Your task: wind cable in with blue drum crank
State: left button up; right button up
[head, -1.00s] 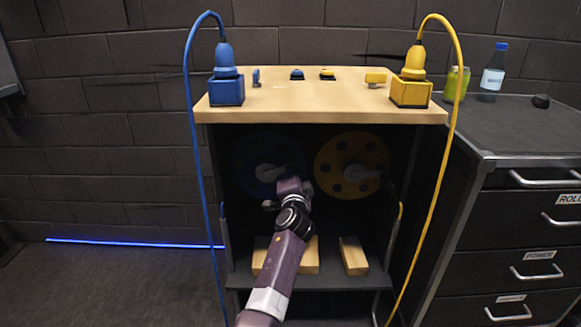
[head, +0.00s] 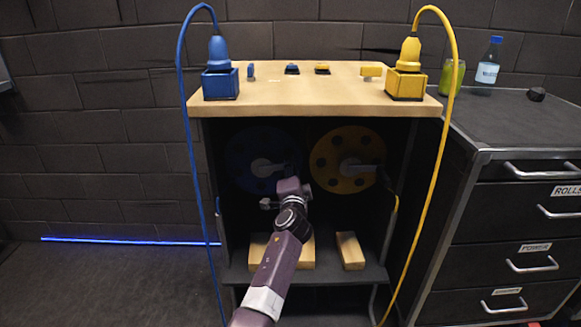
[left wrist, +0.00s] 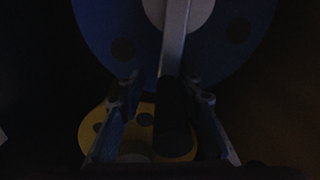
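The blue drum (head: 240,172) with dark holes stands inside the dark cabinet, left of the yellow drum (head: 325,160). Its grey crank (head: 263,168) points right from the hub. My left gripper (head: 287,178) is at the crank's outer end; its fingertips are hard to make out there. In the dark left wrist view, the crank arm (left wrist: 174,45) runs down the blue drum (left wrist: 105,30) to a dark handle (left wrist: 173,103). My left gripper's fingers (left wrist: 163,90) are apart on both sides of the handle, with a gap on the left. My right gripper is not in view.
Blue cable (head: 188,130) and yellow cable (head: 443,150) hang down the cabinet's sides from plugs in boxes on its wooden top (head: 300,97). Wooden blocks (head: 350,251) lie on the lower shelf. A drawer unit (head: 520,220) with bottles stands right.

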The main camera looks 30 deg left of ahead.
pick_arm(q)
jog(key=shift+o, duration=0.6)
jog(key=shift+f, duration=0.2)
jog(key=shift+r, duration=0.25)
jog(key=shift+s+a, duration=0.1)
jog(key=v, duration=1.2)
jog(key=shift+f, duration=0.15)
